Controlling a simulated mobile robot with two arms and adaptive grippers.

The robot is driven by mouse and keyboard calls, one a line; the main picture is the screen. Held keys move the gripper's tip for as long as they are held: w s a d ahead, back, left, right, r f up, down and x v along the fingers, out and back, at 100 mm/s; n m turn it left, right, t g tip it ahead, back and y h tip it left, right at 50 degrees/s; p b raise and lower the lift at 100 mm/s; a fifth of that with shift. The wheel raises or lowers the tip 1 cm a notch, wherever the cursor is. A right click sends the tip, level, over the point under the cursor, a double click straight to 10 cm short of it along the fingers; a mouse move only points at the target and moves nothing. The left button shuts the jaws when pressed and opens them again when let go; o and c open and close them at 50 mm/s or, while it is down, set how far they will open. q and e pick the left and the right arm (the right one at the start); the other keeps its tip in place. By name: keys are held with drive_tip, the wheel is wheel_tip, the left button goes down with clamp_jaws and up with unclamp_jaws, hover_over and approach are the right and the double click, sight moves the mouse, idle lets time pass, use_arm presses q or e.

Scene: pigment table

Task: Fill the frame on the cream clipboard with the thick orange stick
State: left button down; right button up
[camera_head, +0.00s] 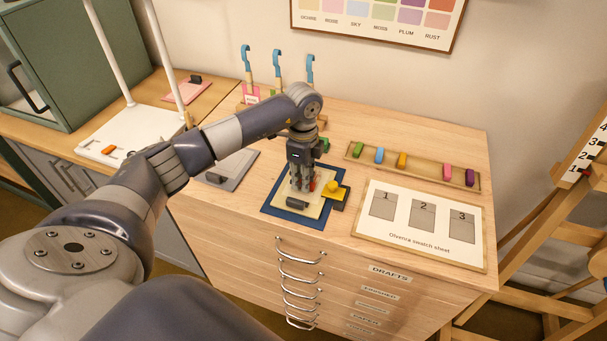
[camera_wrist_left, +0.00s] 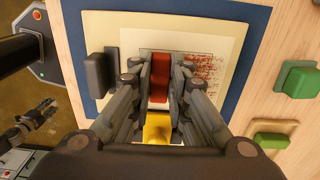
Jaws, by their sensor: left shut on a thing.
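The cream clipboard (camera_wrist_left: 98,25) lies on a blue mat; it also shows in the head view (camera_head: 322,210). Its dark clip (camera_wrist_left: 97,75) is at its front edge. A yellowish sheet with a thin-lined frame is on it. My left gripper (camera_head: 303,188) points down over the sheet, shut on the thick stick (camera_wrist_left: 160,75), which looks red-orange. Reddish scribble marks (camera_wrist_left: 203,75) cover the right part of the frame in the wrist view. The fingers hide much of the rest. What seems my right gripper (camera_wrist_left: 35,118) is small and dark at the wrist view's lower left.
A yellow piece (camera_head: 333,187) on a small dark tray (camera_head: 341,202) stands close to the clipboard's right edge. A swatch sheet (camera_head: 420,245) lies further right, with a tray of coloured sticks (camera_head: 353,157) behind. A grey clipboard (camera_head: 238,165) lies left. Blue hooked holders (camera_head: 277,65) stand behind.

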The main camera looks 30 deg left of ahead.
use_arm(q)
drive_tip(key=shift+s+d+p, duration=0.2)
drive_tip(key=shift+s+p, duration=0.35)
drive_tip(key=shift+s, duration=0.6)
drive_tip(key=shift+w+a+f+b, duration=0.15)
drive_tip(key=shift+w+b, duration=0.3)
drive_tip(key=shift+w, duration=0.35)
drive_tip(key=shift+w+a+r+b, duration=0.15)
drive_tip(key=shift+w+b, duration=0.3)
drive_tip(key=shift+w, duration=0.45)
drive_tip(key=shift+w+a+r+b, duration=0.1)
drive_tip(key=shift+w+a+b, duration=0.25)
drive_tip(key=shift+w, duration=0.55)
drive_tip(key=shift+w+f+b, duration=0.2)
drive_tip(key=shift+w+b, duration=0.4)
drive_tip(key=shift+b, duration=0.05)
drive_tip(key=shift+w+a+b, duration=0.15)
drive_tip(key=shift+w+b, duration=0.15)
drive_tip(key=shift+w, duration=0.3)
drive_tip(key=shift+r, duration=0.1)
